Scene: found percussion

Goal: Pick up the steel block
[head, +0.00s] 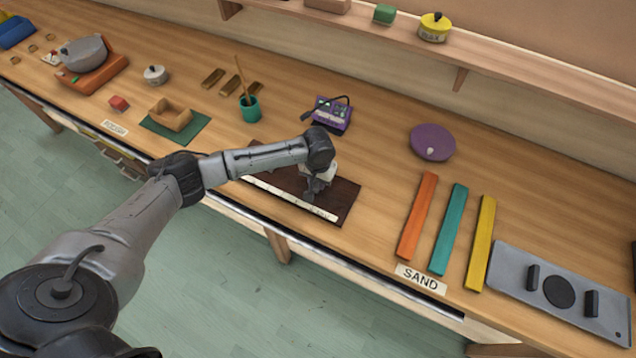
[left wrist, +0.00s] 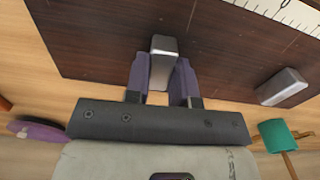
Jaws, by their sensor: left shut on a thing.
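My left gripper (head: 313,194) is low over the dark brown board on the bench. In the left wrist view its two purple fingers (left wrist: 163,82) are shut on a steel block (left wrist: 163,47), one on each side. The block's far end sticks out past the fingertips, over the dark board (left wrist: 95,40). I cannot tell whether it touches the board. A second steel block (left wrist: 283,87) lies on the board, apart from the gripper. In the head view my gripper and arm hide most of the blocks. My right gripper is not in view.
A white ruler strip (head: 262,187) runs along the board's front edge. A purple device (head: 332,115) with a cable stands behind the board, and a teal cup (head: 249,109) behind left. A purple disc (head: 432,143) and coloured bars (head: 417,216) lie to the right.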

